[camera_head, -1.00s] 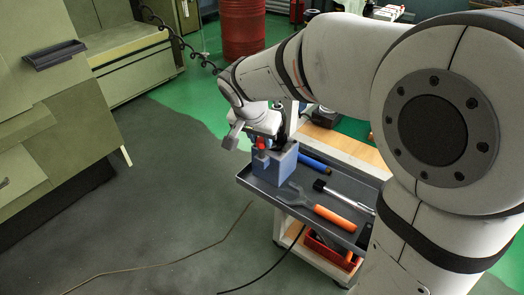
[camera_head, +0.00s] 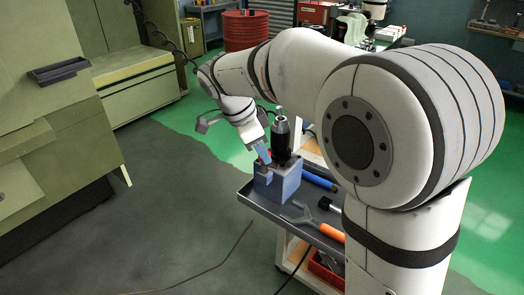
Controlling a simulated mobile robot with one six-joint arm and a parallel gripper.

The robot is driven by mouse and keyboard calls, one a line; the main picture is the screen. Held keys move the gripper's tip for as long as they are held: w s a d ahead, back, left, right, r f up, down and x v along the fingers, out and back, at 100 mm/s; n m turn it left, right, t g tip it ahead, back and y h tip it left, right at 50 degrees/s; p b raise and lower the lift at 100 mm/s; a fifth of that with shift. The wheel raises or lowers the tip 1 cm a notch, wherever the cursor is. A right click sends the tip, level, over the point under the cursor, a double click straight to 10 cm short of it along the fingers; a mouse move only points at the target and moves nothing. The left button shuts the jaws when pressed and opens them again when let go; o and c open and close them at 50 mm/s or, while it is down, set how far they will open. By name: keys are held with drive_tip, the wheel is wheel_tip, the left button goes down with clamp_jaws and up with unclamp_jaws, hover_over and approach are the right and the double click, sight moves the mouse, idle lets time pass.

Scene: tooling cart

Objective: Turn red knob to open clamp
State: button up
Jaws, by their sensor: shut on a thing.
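A blue-grey clamp block (camera_head: 287,182) stands at the left end of the cart's tray. A black tool holder with a metal top (camera_head: 282,138) stands upright on it. A small bit of the red knob (camera_head: 270,153) shows beside the fingers at the block's top left; most of it is hidden. My gripper (camera_head: 264,157) reaches down from the upper left, its fingers tilted, and is shut on the red knob.
The dark grey tray (camera_head: 262,207) also holds an orange-handled wrench (camera_head: 325,231), a blue cylinder (camera_head: 320,181) and a black-ended tool (camera_head: 330,205). A red bin (camera_head: 325,270) sits on the lower shelf. A green machine (camera_head: 60,110) stands at left. Floor between is clear.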

drive_tip(key=shift+m+g, duration=0.3)
drive_tip(key=shift+m, duration=0.3)
drive_tip(key=shift+f, duration=0.1)
drive_tip(key=o, duration=1)
drive_tip(key=v, duration=0.8)
drive_tip(key=shift+s+p, duration=0.1)
drive_tip(key=shift+p, duration=0.25)
